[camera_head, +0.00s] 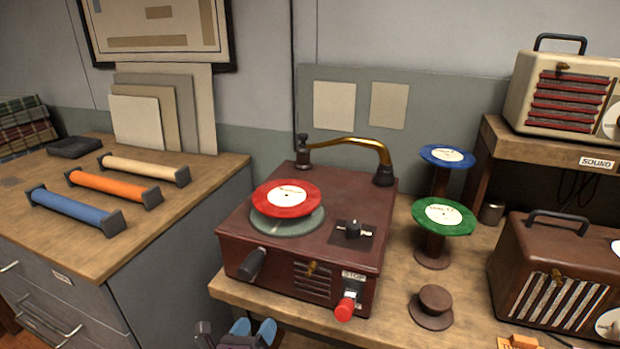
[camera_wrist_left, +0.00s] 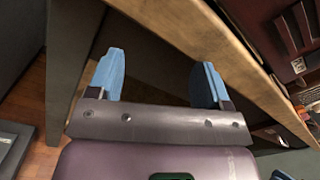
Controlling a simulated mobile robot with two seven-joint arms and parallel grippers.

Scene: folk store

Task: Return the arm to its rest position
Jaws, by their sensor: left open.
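The dark red record player (camera_head: 330,205) stands on a wooden table. Its brass arm (camera_head: 350,142) runs along the back edge, from a dark upright piece at the left to a dark base at the right, clear of the record. A red record (camera_head: 268,204) with a white label sits over the pale green turntable (camera_head: 285,225). My left gripper (camera_head: 253,330) is low in front of the player, below the table edge, open and empty. Its blue fingers also show apart in the left wrist view (camera_wrist_left: 159,80). My right gripper is not in view.
A red-tipped lever (camera_head: 346,305) by a STOP label and a dark handle (camera_head: 252,264) stick out from the player's front. Blue (camera_head: 447,155) and green (camera_head: 443,214) records sit on stands at right. The table edge (camera_wrist_left: 210,40) runs close beyond my left fingers.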

